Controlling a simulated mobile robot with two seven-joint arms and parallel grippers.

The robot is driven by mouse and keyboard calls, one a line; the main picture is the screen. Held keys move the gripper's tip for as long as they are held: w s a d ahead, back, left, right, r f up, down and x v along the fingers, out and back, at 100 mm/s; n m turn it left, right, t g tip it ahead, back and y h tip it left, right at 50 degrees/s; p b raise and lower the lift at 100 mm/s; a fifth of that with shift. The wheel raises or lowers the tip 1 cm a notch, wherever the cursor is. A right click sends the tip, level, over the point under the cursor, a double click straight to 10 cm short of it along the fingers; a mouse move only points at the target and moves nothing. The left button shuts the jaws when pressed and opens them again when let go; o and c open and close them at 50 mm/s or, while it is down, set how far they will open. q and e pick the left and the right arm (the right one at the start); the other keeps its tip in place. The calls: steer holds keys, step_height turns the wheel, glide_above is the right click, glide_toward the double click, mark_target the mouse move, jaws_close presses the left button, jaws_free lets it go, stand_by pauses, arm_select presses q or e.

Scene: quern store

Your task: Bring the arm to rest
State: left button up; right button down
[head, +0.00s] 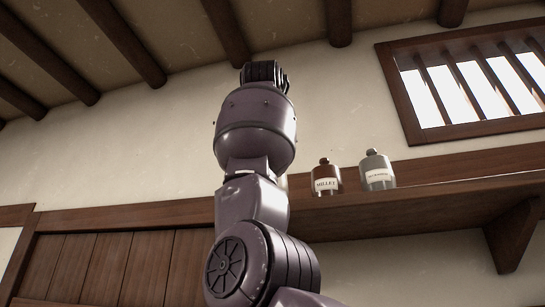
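A wooden shelf (430,206) runs along the wall at right, on a bracket (512,236). A brown jar labelled MILLET (326,173) and a grey labelled jar (377,165) stand on it, right of my arm. A barred window (468,88) is above. Wooden beams (120,42) cross the ceiling.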

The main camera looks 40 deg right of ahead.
stand_by(0.8)
steer(key=shift+f, duration=0.2)
arm_select(q)
steer(key=shift+s+f+b, duration=0.3)
steer(key=shift+s+f, duration=0.05)
steer(key=shift+f, duration=0.4)
arm_select(e)
steer(key=shift+s+f, duration=0.1)
arm_select(q)
steer(key=shift+w+b, duration=0.4)
steer(key=shift+b, duration=0.2)
arm_select(e)
steer(key=shift+f, duration=0.7)
arm_select(q)
steer(key=shift+w+f+b, duration=0.2)
steer(key=shift+f+b, duration=0.5)
steer(key=shift+b, duration=0.25)
arm_select(e)
steer(key=shift+f, duration=1.1)
arm_select(q)
steer(key=shift+r, duration=0.2)
arm_select(e)
steer(key=shift+r, duration=0.15)
